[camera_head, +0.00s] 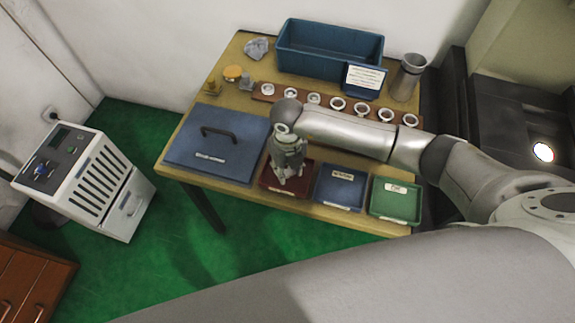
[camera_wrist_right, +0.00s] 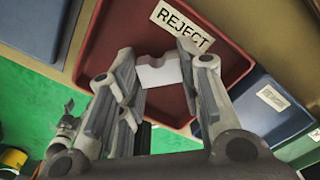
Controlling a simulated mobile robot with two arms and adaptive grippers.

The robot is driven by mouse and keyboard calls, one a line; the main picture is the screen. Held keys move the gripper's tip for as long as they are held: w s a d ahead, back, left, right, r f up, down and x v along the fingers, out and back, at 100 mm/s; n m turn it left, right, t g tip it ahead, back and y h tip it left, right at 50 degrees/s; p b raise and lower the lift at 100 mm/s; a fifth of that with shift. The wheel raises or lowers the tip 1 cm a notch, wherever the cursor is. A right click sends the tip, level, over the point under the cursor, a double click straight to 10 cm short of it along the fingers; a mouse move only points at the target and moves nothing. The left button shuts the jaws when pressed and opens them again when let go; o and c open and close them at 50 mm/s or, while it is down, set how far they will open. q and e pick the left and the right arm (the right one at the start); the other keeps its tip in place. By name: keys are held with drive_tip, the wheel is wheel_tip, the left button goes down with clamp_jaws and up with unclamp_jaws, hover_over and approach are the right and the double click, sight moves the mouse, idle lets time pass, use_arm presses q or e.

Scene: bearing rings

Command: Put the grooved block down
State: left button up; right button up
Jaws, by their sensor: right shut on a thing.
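The grooved block (camera_wrist_right: 160,73) shows in the right wrist view as a small pale piece with a notch in its upper edge. My right gripper (camera_wrist_right: 162,75) is shut on it, with one finger on each side. Behind the block is the red tray (camera_wrist_right: 235,62) labelled REJECT. In the head view my right gripper (camera_head: 290,180) points down over the red tray (camera_head: 300,196) at the table's front edge, and the block is hidden there. The gap between block and tray floor is hard to judge. My left gripper is not in view.
A blue tray (camera_head: 338,204) and a green tray (camera_head: 395,213) stand to the right of the red one. A blue lidded case (camera_head: 180,152) lies left. A rack (camera_head: 325,107) with several rings and a blue bin (camera_head: 300,62) are behind.

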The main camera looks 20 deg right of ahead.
sight(288, 171)
drive_tip(key=shift+f, duration=0.1)
drive_tip(key=o, duration=1.1)
drive_tip(key=shift+c, duration=0.2)
drive_tip(key=shift+r, duration=0.35)
wheel_tip(288, 171, up, 12)
drive_tip(key=b, duration=0.1)
drive_tip(key=shift+f+b, duration=0.2)
drive_tip(key=shift+b, duration=0.2)
